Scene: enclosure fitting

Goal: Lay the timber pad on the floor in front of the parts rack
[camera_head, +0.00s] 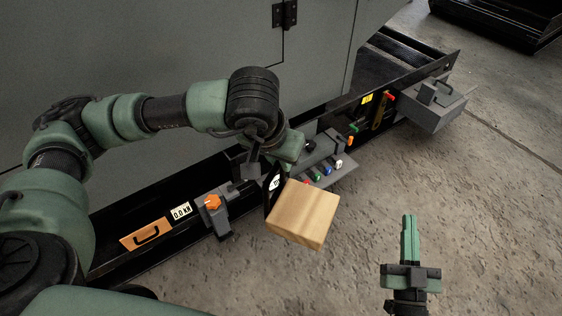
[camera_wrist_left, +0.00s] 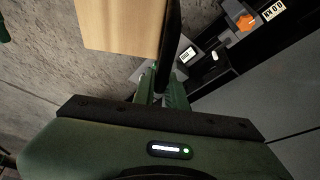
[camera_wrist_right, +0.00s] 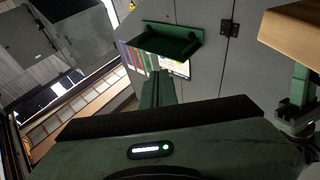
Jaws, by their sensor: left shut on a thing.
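The timber pad (camera_head: 303,213) is a pale wooden block with a dark, upright piece along its left side. My left gripper (camera_head: 278,168) is shut on it at that dark side, and its fingers are partly hidden by the arm. The left wrist view shows the pad (camera_wrist_left: 122,22) beyond the fingers (camera_wrist_left: 163,88). The pad appears held above the floor, tilted, at the front of the parts rack (camera_head: 150,260). My right gripper (camera_head: 410,238) is shut and empty over the floor at right. Part of the pad shows in the right wrist view (camera_wrist_right: 300,30).
The long black rack holds an orange-handled part (camera_head: 145,235), a grey fixture with an orange knob (camera_head: 212,203), coloured buttons and a grey box (camera_head: 433,104). A grey cabinet (camera_head: 180,50) stands behind it. The concrete floor (camera_head: 480,220) in front is clear.

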